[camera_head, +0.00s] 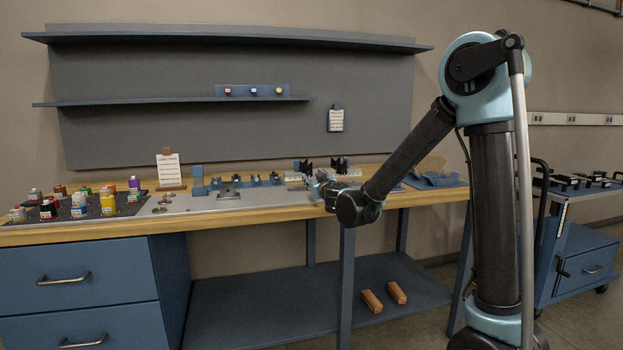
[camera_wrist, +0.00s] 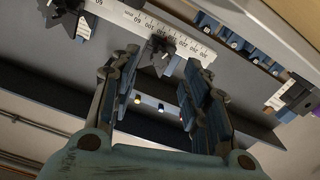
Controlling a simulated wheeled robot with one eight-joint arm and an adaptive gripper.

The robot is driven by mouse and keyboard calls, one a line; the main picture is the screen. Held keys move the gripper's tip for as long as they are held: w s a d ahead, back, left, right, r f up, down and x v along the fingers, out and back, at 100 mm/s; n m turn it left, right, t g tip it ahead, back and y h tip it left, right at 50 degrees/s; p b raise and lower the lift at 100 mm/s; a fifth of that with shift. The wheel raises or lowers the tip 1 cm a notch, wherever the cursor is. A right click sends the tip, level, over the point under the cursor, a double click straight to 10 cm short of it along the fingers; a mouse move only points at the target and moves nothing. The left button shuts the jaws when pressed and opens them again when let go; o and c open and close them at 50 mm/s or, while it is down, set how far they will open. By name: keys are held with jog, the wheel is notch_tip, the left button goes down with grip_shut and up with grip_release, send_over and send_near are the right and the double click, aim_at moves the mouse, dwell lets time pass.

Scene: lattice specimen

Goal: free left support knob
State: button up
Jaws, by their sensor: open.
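Two dark supports stand along a white ruler (camera_head: 350,172) on the bench: the left support (camera_head: 303,165) and the right support (camera_head: 341,164). In the wrist view, which is turned roughly upside down, the ruler (camera_wrist: 200,47) crosses the top. A black lobed knob (camera_wrist: 161,44), which looks like the left support's, shows beyond and between my fingertips. Another dark knob (camera_wrist: 66,8) is at the upper left. My gripper (camera_head: 317,187) is low over the bench just in front of the left support. Its fingers (camera_wrist: 163,66) are apart with nothing held; contact with the knob cannot be told.
Several small blue fixtures (camera_head: 254,181) stand left of the supports. Bottles crowd a dark tray (camera_head: 75,212) at the far left. A shelf (camera_head: 170,102) spans the back panel above the bench.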

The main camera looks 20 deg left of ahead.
aim_at(310, 175)
jog(key=x, duration=0.7)
jog(key=shift+d, duration=0.1)
grip_shut()
jog(key=shift+d, duration=0.2)
jog(key=shift+a, duration=0.2)
